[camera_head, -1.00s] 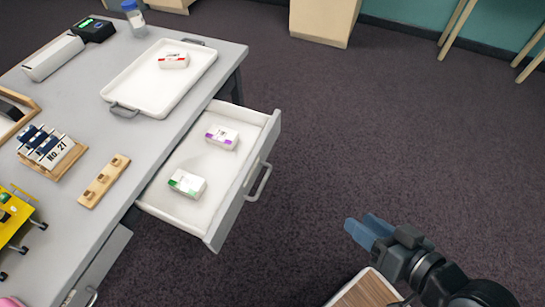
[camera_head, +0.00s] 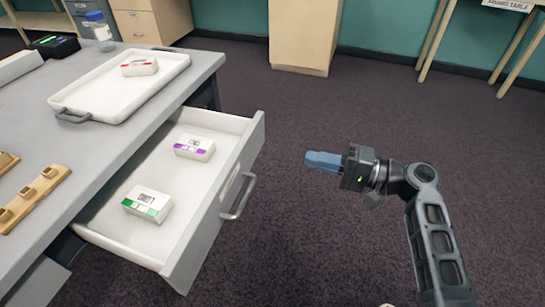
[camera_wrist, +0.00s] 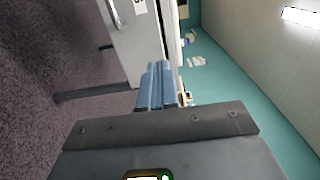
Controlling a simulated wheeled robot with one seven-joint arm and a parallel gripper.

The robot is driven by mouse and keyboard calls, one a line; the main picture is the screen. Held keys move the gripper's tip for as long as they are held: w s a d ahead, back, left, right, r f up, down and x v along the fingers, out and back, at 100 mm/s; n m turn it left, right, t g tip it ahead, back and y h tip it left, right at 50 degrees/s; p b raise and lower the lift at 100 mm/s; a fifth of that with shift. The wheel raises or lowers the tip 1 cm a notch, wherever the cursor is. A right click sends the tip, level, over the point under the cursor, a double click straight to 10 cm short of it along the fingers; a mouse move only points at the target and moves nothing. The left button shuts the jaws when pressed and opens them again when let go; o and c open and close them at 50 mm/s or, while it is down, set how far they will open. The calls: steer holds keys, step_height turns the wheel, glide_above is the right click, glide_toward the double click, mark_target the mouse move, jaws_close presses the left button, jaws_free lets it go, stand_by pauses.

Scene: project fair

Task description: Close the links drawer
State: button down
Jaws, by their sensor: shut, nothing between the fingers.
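The open drawer (camera_head: 203,229) sticks out from the right side of the grey table in the head view, with a grey bar handle (camera_head: 240,197) on its front. Inside lie a white box with a purple band (camera_head: 194,148) and a white box with a green band (camera_head: 147,203). My gripper (camera_head: 310,160) is right of the drawer, apart from the handle, its blue fingers together and empty, pointing left toward the drawer. In the wrist view the fingers (camera_wrist: 157,85) show closed, with a grey drawer front (camera_wrist: 133,45) beyond. Any drawer label is unreadable.
The grey table (camera_head: 110,140) holds a white tray (camera_head: 88,85) with a red-banded box (camera_head: 139,67), a bottle (camera_head: 99,28) and wooden racks (camera_head: 35,198). Dark carpet right of the drawer is clear. A pale cabinet (camera_head: 303,35) stands at the back.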

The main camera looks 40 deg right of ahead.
mark_target(245, 144)
steer(key=b+x, duration=0.1)
steer(key=x, duration=1.2)
steer(key=shift+w+a, duration=0.25)
steer(key=shift+w, duration=0.05)
steer(key=shift+w, duration=0.1)
steer(key=shift+w+a, duration=0.2)
steer(key=shift+w, duration=0.05)
steer(key=b+x, duration=0.4)
steer(key=x, duration=1.6)
steer(key=shift+w+b, duration=0.1)
steer(key=shift+b, duration=0.2)
